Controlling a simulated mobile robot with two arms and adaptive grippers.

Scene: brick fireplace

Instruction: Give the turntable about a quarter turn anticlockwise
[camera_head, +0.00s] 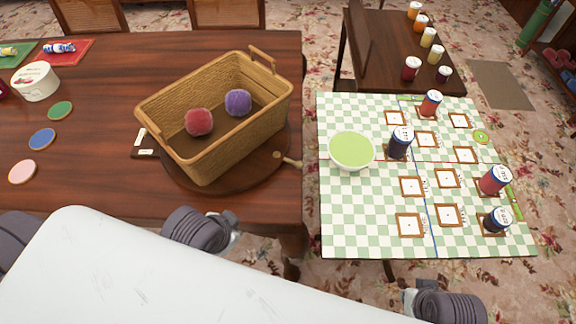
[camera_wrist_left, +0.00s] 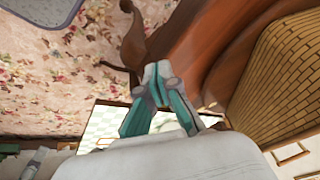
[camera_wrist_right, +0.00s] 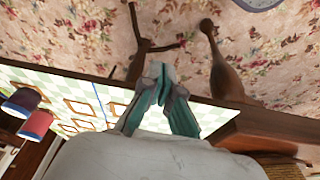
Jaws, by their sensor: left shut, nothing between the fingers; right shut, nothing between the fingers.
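The turntable (camera_head: 240,176) is a dark round wooden disc on the brown table in the head view. A wicker basket (camera_head: 225,142) with a raised handle stands on it and hides most of it. A light-coloured peg or handle (camera_head: 288,159) sticks out from the turntable's right side. The basket holds a red ball (camera_head: 199,122) and a purple ball (camera_head: 238,103). My left gripper (camera_wrist_left: 157,82) is shut and empty; the basket (camera_wrist_left: 285,70) is to its right in the left wrist view. My right gripper (camera_wrist_right: 160,84) is shut and empty.
A dark plate with white labels (camera_head: 146,143) lies left of the turntable. Coasters (camera_head: 42,138) and a white tub (camera_head: 36,82) are farther left. The checkered table (camera_head: 345,215) on the right, across a gap, carries a green bowl (camera_head: 352,150), cans and frames.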

